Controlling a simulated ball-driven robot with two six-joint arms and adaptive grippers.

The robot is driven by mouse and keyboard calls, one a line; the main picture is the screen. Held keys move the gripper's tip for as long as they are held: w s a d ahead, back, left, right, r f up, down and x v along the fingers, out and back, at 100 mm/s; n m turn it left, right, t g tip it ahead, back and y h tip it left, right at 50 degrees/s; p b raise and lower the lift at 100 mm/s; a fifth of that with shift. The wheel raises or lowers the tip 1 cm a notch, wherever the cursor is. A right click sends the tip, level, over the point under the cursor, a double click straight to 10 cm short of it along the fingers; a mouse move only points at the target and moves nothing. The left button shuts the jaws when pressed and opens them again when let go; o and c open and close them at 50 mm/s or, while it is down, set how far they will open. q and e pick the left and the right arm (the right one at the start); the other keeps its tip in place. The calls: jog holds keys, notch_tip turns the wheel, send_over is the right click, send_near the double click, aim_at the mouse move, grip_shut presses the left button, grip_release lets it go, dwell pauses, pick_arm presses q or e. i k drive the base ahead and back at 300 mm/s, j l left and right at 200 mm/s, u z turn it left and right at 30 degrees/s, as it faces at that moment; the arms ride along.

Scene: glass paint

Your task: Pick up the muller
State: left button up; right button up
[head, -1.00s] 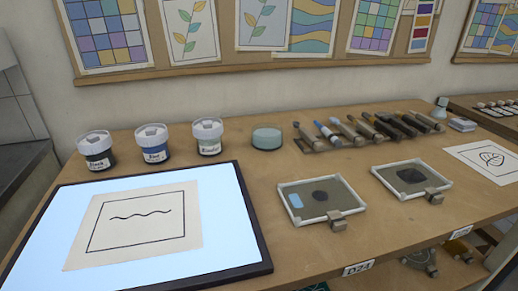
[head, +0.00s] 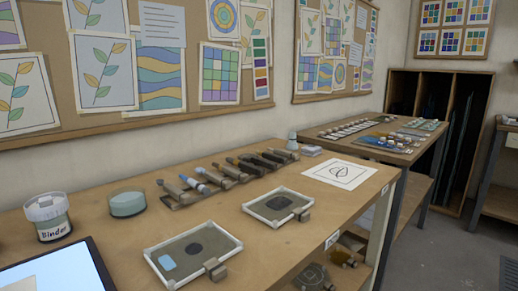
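A small pale green glassy piece (head: 292,141), narrow with a knob-like top, stands upright at the far end of the bench, behind the row of tools. It looks like the muller, but it is small here and I cannot be certain. A wider, low pale green glass jar or dish (head: 127,203) stands nearer, at the left. Neither of my grippers shows in the head view.
A second table (head: 375,148) stands beyond a gap.

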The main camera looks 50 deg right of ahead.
aim_at(292, 145)
jog(key=z, duration=1.85)
